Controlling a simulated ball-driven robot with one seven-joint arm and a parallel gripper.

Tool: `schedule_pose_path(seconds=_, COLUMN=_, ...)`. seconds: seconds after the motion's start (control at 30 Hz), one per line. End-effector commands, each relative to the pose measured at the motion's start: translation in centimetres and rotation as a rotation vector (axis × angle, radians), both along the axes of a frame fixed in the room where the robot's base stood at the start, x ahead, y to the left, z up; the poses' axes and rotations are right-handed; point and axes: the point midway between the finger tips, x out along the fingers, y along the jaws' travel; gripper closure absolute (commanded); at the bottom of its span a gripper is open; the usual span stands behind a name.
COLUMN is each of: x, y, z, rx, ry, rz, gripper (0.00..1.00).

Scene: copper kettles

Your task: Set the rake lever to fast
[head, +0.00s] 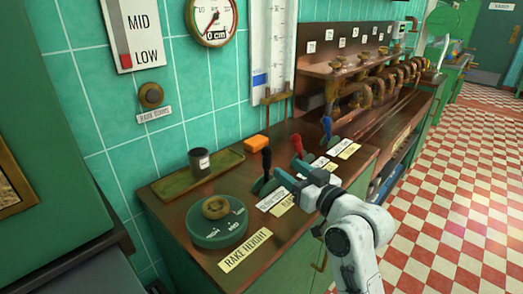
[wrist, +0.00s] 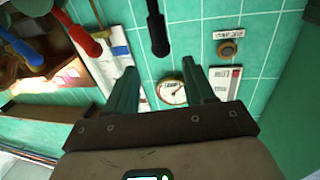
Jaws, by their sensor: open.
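A lever with a black grip (head: 266,160) stands on the brown counter (head: 180,215), nearest of a row of levers. My gripper (head: 291,173) is open and empty, just right of the black lever. In the wrist view the black lever (wrist: 157,30) shows ahead of the gap between the two fingers (wrist: 160,78), apart from them. A red lever (head: 297,145) and a blue lever (head: 326,125) stand farther back; both also show in the wrist view, red (wrist: 83,40) and blue (wrist: 25,45). Lever labels (head: 272,200) are partly hidden and too small to read surely.
A round green rake height dial (head: 218,230) with a brass knob sits at the counter's front left. A tray (head: 175,185) with a dark cup (head: 199,162) lies behind it. Copper pipes (head: 375,80) stand farther back. The checkered floor at right is clear.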

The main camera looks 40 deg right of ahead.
Motion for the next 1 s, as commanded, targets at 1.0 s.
schedule_pose_path(seconds=1.0, x=10.1, y=-1.6, z=0.0, rx=0.000, ry=0.000, rz=0.001, gripper=0.46)
